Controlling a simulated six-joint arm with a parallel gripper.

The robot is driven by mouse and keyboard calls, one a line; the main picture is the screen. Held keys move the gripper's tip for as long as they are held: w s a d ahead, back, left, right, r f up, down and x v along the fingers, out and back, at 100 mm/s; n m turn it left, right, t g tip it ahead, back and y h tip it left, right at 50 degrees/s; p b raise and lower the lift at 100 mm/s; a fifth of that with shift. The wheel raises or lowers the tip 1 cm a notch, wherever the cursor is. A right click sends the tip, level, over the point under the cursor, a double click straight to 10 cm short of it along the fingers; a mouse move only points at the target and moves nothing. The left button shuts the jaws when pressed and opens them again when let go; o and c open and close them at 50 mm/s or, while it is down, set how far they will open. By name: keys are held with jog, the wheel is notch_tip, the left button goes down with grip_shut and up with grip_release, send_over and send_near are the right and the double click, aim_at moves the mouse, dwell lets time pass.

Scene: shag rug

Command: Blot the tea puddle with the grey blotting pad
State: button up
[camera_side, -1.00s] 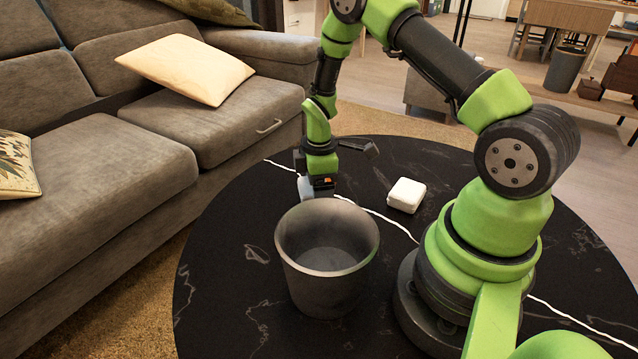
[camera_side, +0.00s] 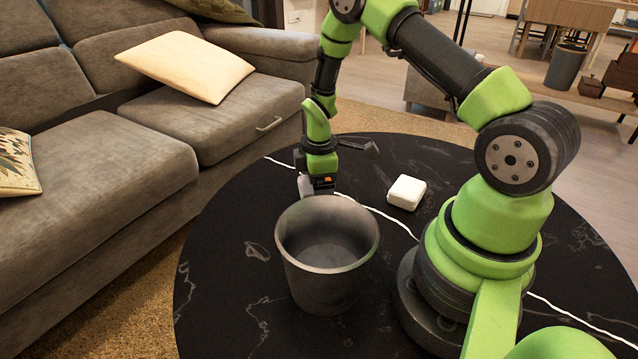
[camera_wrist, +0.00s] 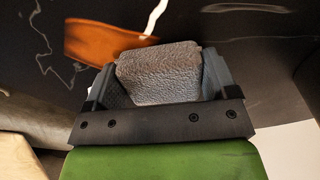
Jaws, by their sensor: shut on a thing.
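The grey blotting pad (camera_wrist: 160,72) has a rough, textured face. My gripper (camera_wrist: 161,85) is shut on it, one finger on each side, in the wrist view. The tea puddle (camera_wrist: 100,40) is a brown-orange patch on the dark table, just beyond the pad, and the pad covers part of it in this view. I cannot tell whether the pad touches it. In the side view my gripper (camera_side: 316,187) is low over the table behind the grey bin (camera_side: 330,280). The bin hides the puddle and much of the pad there.
The round black marble table (camera_side: 235,270) has white veins. A small white block (camera_side: 406,192) lies right of my gripper. The bin stands close in front of my gripper. A grey sofa (camera_side: 110,160) is at the left. The table's front left is clear.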

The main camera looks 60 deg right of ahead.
dwell(0.3)
jog(key=shift+r, duration=3.5)
jog(key=d, duration=0.5)
jog(key=shift+w+d, duration=0.25)
jog(key=shift+d+f, duration=0.15)
jog(key=shift+f, duration=2.85)
jog(key=shift+f, duration=0.6)
